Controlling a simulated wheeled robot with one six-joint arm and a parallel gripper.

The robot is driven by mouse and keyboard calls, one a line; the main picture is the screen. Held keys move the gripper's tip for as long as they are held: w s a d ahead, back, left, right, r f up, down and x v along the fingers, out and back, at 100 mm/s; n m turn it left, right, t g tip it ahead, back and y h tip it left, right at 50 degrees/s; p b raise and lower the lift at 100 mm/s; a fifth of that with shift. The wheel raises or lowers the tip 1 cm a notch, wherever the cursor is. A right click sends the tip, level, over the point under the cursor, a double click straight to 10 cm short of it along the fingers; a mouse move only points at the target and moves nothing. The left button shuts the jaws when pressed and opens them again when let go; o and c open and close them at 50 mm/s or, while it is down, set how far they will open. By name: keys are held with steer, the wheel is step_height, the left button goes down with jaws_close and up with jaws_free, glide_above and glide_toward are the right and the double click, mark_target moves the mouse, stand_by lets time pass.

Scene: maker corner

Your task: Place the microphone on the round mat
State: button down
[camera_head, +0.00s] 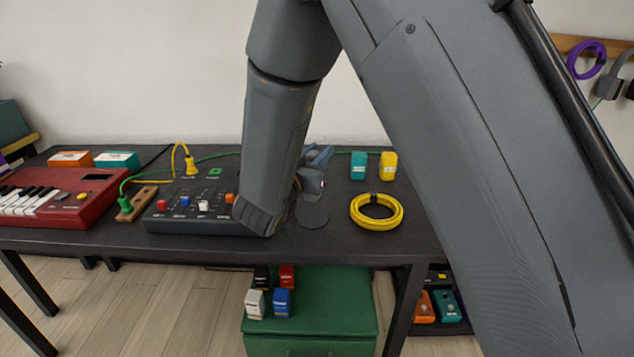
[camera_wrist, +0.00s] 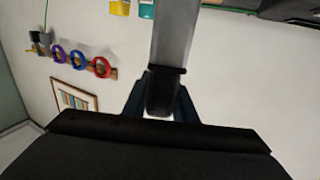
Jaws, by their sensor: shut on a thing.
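My gripper (camera_head: 318,157) is largely behind my own forearm in the head view. It is above the table, near the round mat. In the wrist view my gripper (camera_wrist: 161,92) is shut on a long grey thing with a black collar, which I take to be the microphone (camera_wrist: 175,38). The microphone extends from between the fingers to the top edge of that view. The round mat (camera_head: 313,217) is a dark grey disc on the black table, partly covered by my arm. I cannot tell whether the microphone touches it.
A dark mixer (camera_head: 190,222) with coloured knobs is left of the mat. A coiled yellow cable (camera_head: 376,224) lies to its right. Teal (camera_head: 358,166) and yellow (camera_head: 388,166) boxes stand behind. A red keyboard (camera_head: 60,200) is far left on the table (camera_head: 300,246).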

steer(key=shift+f, duration=2.7)
steer(key=shift+f, duration=0.1)
steer(key=c, duration=1.4)
jaws_free()
steer(key=shift+c, duration=0.2)
steer(key=v, duration=1.2)
steer(key=shift+s, duration=0.1)
